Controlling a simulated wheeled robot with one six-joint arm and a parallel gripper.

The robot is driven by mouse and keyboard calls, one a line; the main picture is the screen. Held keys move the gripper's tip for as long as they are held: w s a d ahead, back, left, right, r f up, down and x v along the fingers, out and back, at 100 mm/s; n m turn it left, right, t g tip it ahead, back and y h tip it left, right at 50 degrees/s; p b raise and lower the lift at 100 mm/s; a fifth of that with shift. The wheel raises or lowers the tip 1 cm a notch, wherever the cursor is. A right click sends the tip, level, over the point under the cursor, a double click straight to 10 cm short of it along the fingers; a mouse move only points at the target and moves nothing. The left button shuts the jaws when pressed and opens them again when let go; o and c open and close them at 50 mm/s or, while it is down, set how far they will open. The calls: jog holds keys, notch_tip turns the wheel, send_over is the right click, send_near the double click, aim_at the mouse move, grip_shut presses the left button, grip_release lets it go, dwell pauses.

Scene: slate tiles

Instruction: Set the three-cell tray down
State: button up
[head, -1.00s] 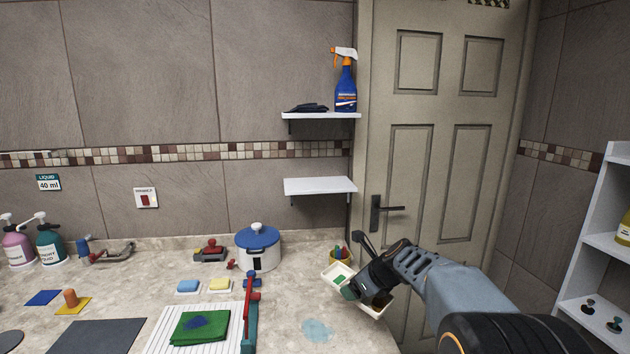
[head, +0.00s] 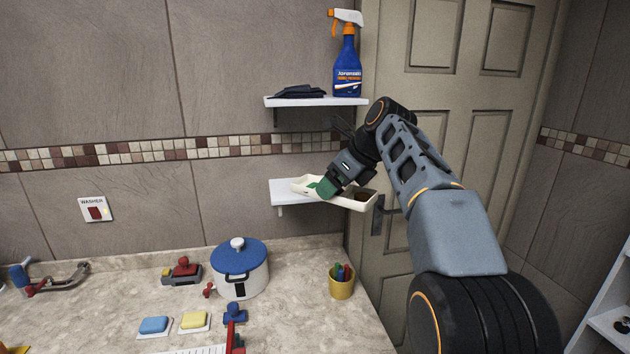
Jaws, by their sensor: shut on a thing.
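The three-cell tray (head: 352,204) is a long cream tray in the head view, at the height of the lower white shelf (head: 285,196). Something green lies in its left or middle part and something dark in its right cell. My gripper (head: 328,187) is shut on the tray from above and hides much of its middle. The tray's left part overlaps the lower shelf in the picture, and its right end sticks out past the shelf towards the door. I cannot tell whether the tray touches the shelf.
The upper shelf (head: 310,101) holds a blue spray bottle (head: 346,68) and a dark folded cloth (head: 299,92). Below, the counter has a blue-lidded pot (head: 241,275), a yellow cup with pens (head: 341,287) and sponges. The door handle (head: 378,215) is close to the tray's right end.

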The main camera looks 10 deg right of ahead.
jog(key=w+p, duration=1.2)
jog(key=w, duration=0.5)
jog(key=shift+w+a+f, duration=0.1)
jog(key=shift+w+f, duration=0.15)
jog(key=shift+f, duration=1.4)
jog(key=shift+w+f, duration=0.2)
jog(key=shift+f, duration=1.4)
jog(key=shift+w+f+p, duration=0.1)
jog(key=shift+w+p, duration=0.05)
jog(key=shift+p, duration=0.4)
jog(key=shift+f, duration=0.15)
